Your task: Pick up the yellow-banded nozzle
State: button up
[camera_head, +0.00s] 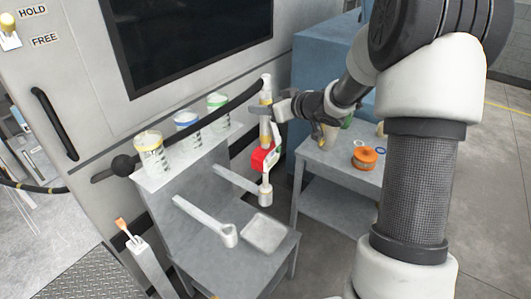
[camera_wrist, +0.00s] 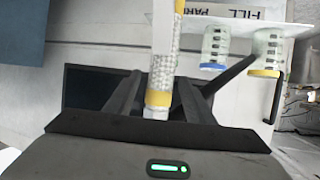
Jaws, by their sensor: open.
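The yellow-banded nozzle (camera_head: 265,130) stands upright, with a pale shaft, yellow bands and a red grip part. Its lower end is at a grey cup holder (camera_head: 265,194). My gripper (camera_head: 273,110) is at the nozzle's upper part, coming from the right. In the wrist view the nozzle's mesh-patterned shaft (camera_wrist: 163,70) runs between my open fingers (camera_wrist: 160,88), with a yellow band low between them. Whether either finger touches it cannot be told.
Jars with yellow, blue and green bands (camera_head: 187,131) stand on a shelf at left. An empty cup holder (camera_head: 229,236) is nearer. A side table (camera_head: 310,158) with an orange spool (camera_head: 365,157) is at right.

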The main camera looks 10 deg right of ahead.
grip_shut()
dwell(1.4)
jog(key=shift+r, duration=0.1)
